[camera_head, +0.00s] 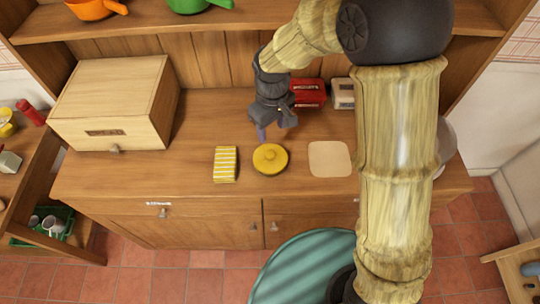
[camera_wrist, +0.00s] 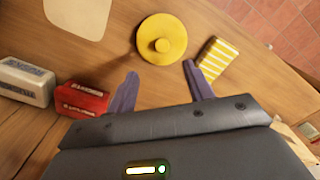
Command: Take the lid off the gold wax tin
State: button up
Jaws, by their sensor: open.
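The gold wax tin (camera_head: 270,159) stands on the wooden counter, with its round yellow lid on top and a small knob in the middle. In the wrist view the lid (camera_wrist: 162,39) is seen from above, and the tin's body is hidden under it. My gripper (camera_head: 261,132) hangs just behind the tin in the head view, apart from it. In the wrist view its two purple fingers (camera_wrist: 157,84) are spread wide with nothing between them. The lid lies beyond the fingertips.
A yellow-striped block (camera_head: 226,164) lies just left of the tin. A pale square mat (camera_head: 330,159) lies bare to the right. A red box (camera_head: 308,93) and a cream box (camera_head: 343,94) stand at the back. A wooden bread box (camera_head: 115,103) fills the counter's left.

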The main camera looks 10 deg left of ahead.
send_over(270, 154)
jog(key=f, duration=0.6)
jog(key=shift+w+d+f+p, duration=0.2)
jog(key=shift+w+f+p, duration=0.1)
jog(key=shift+p, duration=0.1)
jog(key=shift+s+f, duration=0.15)
jog(key=shift+f, duration=0.3)
jog(key=shift+a+f+p, duration=0.15)
jog(key=shift+f+p, duration=0.65)
jog(key=shift+f, duration=1.35)
jog(key=c, duration=1.1)
